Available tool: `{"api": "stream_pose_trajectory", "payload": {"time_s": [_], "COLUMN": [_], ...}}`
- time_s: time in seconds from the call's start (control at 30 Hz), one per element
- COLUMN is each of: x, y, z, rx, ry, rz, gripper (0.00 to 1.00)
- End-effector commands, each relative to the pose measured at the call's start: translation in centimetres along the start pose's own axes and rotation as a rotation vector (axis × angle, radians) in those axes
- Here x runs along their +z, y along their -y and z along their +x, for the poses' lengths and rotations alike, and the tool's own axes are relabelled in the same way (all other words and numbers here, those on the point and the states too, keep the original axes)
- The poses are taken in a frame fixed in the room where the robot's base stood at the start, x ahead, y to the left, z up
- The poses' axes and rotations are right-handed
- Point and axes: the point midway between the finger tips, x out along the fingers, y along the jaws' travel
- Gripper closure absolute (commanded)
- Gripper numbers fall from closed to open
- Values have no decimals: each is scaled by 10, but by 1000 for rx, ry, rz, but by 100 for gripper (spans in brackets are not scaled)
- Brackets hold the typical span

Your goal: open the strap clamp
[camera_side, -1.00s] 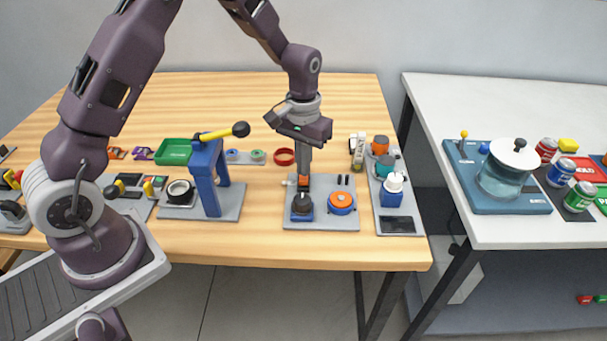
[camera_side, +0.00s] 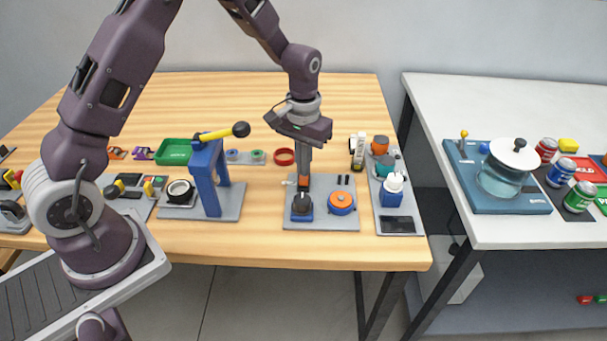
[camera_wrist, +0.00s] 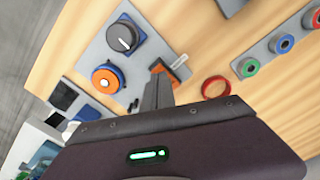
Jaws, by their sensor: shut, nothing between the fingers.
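A small orange part with a pale rod (camera_side: 289,183) sits at the back left of a grey board; it looks like the strap clamp, but its strap and lever cannot be made out. The orange part (camera_wrist: 158,67) also shows in the wrist view, right at my fingertips. My gripper (camera_side: 304,177) points down at it, shut and empty. The fingers (camera_wrist: 158,88) partly hide the orange part, and I cannot tell whether they touch it.
A black knob (camera_side: 301,203) and an orange round cap (camera_side: 342,202) stand on the same board, in front of my gripper. A red ring (camera_side: 284,156) lies behind. A blue press frame (camera_side: 205,180) rises at left, and a board with bottles (camera_side: 393,190) is at right.

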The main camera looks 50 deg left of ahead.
Motion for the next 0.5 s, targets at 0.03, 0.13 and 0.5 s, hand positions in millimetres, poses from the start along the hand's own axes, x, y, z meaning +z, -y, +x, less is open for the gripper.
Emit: {"api": "stream_pose_trajectory", "payload": {"time_s": [0.03,0.13,0.5], "x": [0,0,0], "y": [0,0,0], "z": [0,0,6], "rx": [0,0,0], "ry": [0,0,0], "rz": [0,0,0], "gripper": [100,100,100]}}
